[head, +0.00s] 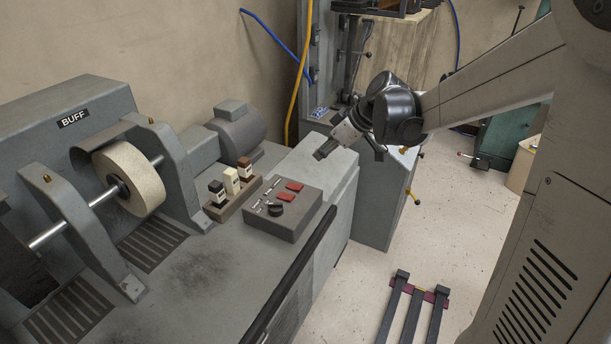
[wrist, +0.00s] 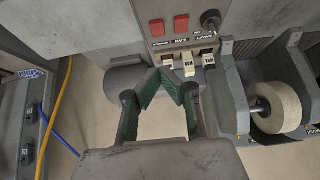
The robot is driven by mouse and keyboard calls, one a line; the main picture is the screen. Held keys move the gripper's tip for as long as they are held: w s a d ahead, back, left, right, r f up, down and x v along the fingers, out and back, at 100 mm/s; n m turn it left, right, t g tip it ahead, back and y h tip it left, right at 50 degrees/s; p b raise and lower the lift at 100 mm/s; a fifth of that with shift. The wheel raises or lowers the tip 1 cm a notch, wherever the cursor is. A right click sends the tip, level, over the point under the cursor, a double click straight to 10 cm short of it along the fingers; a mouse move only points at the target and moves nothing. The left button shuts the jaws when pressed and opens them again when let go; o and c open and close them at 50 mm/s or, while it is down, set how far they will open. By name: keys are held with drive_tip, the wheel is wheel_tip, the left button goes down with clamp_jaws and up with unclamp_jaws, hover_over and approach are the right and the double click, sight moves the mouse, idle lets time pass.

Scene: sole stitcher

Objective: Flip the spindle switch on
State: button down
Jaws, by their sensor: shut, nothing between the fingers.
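A grey control box (head: 283,212) sits on the machine's bench top. It carries two red rocker switches, one farther back (head: 295,186) and one nearer (head: 287,198), and a black knob (head: 276,210). Both red switches also show at the top of the wrist view, left (wrist: 157,28) and right (wrist: 181,23).
A wooden holder with several small bottles (head: 232,183) stands left of the box. Farther left is the buffing wheel (head: 128,178) on its shaft. A dark rail (head: 290,283) runs along the bench's front edge.

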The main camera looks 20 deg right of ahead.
hover_over(296, 186)
drive_tip(key=s+d, duration=0.1)
drive_tip(key=d, duration=0.1)
drive_tip(key=f, duration=0.5)
drive_tip(key=f+b, duration=0.1)
drive_tip(key=f, duration=0.1)
drive_tip(key=shift+s+a+f, duration=0.15)
drive_tip(key=shift+a+f, duration=0.05)
drive_tip(key=shift+a, duration=0.05)
wheel_tip(296, 186, down, 3)
drive_tip(key=shift+f, duration=0.15)
drive_tip(key=shift+s+f, duration=0.1)
drive_tip(key=shift+f, duration=0.45)
